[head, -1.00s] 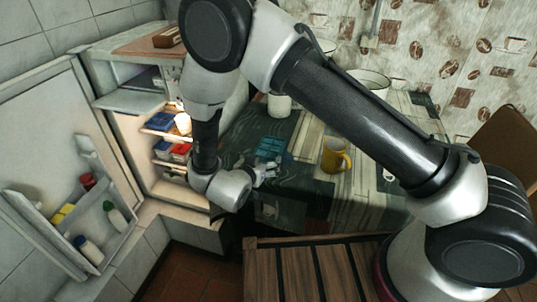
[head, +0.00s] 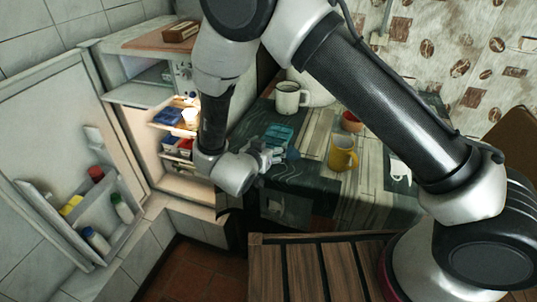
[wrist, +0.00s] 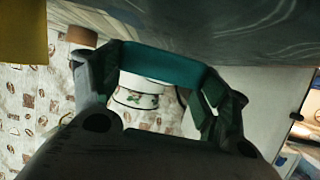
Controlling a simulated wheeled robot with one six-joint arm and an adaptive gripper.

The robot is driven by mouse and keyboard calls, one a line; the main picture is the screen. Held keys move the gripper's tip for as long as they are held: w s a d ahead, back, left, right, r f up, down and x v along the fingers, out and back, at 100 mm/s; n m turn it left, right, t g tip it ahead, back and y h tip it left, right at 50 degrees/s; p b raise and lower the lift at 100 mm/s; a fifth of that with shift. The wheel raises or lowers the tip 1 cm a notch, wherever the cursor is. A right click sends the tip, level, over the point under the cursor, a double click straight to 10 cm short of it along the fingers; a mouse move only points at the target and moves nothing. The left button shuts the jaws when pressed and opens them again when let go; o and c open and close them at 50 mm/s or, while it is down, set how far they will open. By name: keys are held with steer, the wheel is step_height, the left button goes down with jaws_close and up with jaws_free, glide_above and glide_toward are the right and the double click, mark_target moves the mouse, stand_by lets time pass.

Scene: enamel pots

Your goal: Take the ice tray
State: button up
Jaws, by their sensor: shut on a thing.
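The teal ice tray (head: 279,133) shows over the dark end of the table, right of the fridge. My gripper (head: 268,153) is at its near side, with its fingers shut on it. In the wrist view the tray (wrist: 160,65) spans between the two fingers of my gripper (wrist: 160,85). The head view does not clearly show how much gap lies between tray and tabletop.
The fridge stands open at left; its door (head: 50,150) holds bottles. The freezer compartment (head: 140,94) is above lit shelves with food. A wooden slatted surface (head: 315,270) is in front.

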steer(key=shift+r, duration=3)
